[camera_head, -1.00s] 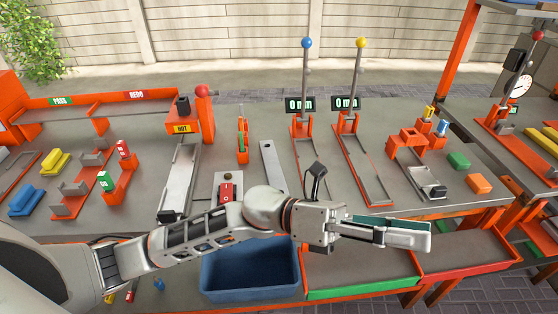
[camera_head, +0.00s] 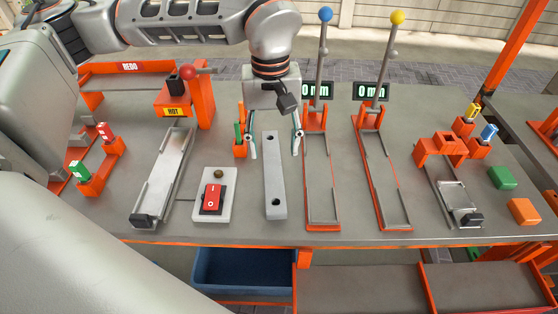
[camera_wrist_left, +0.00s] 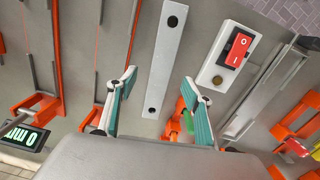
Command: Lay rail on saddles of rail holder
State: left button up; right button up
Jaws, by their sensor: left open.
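The rail appears to be the flat grey bar with a dark hole near each end (camera_head: 274,180), lying on the bench. It also shows in the left wrist view (camera_wrist_left: 167,60). My left gripper (camera_head: 273,148) is open and empty, pointing down over the bar's far part, one finger to each side. In the left wrist view the two teal-padded fingers (camera_wrist_left: 158,88) stand apart on both sides of the bar's near end. Whether they touch it I cannot tell. No rail holder with saddles can be clearly made out; a grey piece (camera_head: 82,138) at the left is mostly hidden by my body.
A red switch box (camera_head: 213,196) and a grey channel (camera_head: 163,180) lie left of the bar. Two orange gauge stands (camera_head: 322,190) (camera_head: 386,190) stand to its right. An orange pen holder (camera_head: 240,148) is close beside the left finger. A blue bin (camera_head: 243,270) sits below the front edge.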

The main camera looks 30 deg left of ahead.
aim_at(273, 166)
pick_arm(q)
jog(key=shift+w+a+r, duration=0.1)
jog(key=shift+w+a, duration=0.2)
jog(key=shift+a, duration=0.15)
jog(key=shift+a+f, duration=0.1)
jog(key=shift+f, duration=0.2)
jog(key=f, duration=0.7)
jog(key=shift+w+b, duration=0.2)
jog(key=shift+b, duration=0.2)
jog(key=shift+r, duration=0.1)
jog(key=c, duration=1.4)
